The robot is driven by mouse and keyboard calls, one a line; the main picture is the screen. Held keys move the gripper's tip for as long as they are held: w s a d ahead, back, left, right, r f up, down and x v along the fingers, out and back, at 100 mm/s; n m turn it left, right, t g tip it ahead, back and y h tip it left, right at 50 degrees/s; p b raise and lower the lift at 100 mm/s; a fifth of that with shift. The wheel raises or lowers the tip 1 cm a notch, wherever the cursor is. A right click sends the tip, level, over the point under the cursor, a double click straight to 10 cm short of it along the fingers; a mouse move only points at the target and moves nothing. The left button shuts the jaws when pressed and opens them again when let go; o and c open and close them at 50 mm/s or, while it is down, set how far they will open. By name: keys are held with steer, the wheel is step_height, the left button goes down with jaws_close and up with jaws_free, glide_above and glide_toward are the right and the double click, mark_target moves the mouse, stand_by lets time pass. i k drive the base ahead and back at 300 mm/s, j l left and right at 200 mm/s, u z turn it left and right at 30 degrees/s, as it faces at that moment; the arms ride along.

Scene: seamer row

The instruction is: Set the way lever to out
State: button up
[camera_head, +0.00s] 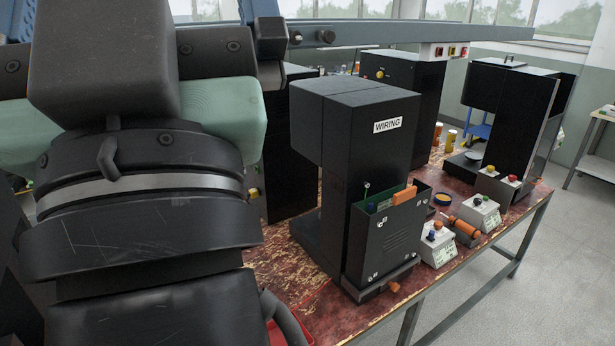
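I cannot pick out the way lever for certain. The nearest black machine (349,142) carries a label reading WIRING, and an open-topped black box (383,245) is on its front. An orange piece (405,195) sits at the top edge of that box, and a small silver-tipped rod stands at its left corner. A small orange knob (394,287) shows low at the box's foot. An orange cylinder (465,229) lies between two control boxes. No lever setting can be read. My arm fills the left side; my gripper is not in view.
The machines stand on a worn red bench (335,313). Control boxes (437,244) (479,213) with coloured buttons line its front edge. More black machines (511,115) stand behind. A blue-grey beam (400,33) crosses above. Grey floor (560,270) is clear at right.

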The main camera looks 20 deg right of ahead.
mark_target(430, 236)
steer(key=i+l, duration=0.15)
steer(key=l, duration=0.3)
steer(key=i+l+u, duration=0.1)
steer(key=l, duration=0.3)
steer(key=i+l, duration=0.2)
steer(key=l, duration=0.25)
steer(key=i+l+u, duration=0.1)
steer(key=l, duration=0.35)
steer(key=i+l, duration=0.15)
steer(key=l, duration=0.3)
steer(key=i+l+u, duration=0.1)
steer(key=l, duration=0.35)
steer(key=i+l, duration=0.1)
steer(key=l, duration=0.35)
steer(key=i+l+u, duration=0.1)
steer(key=i+l, duration=0.6)
steer(key=l, duration=0.2)
steer(key=j+u, duration=0.05)
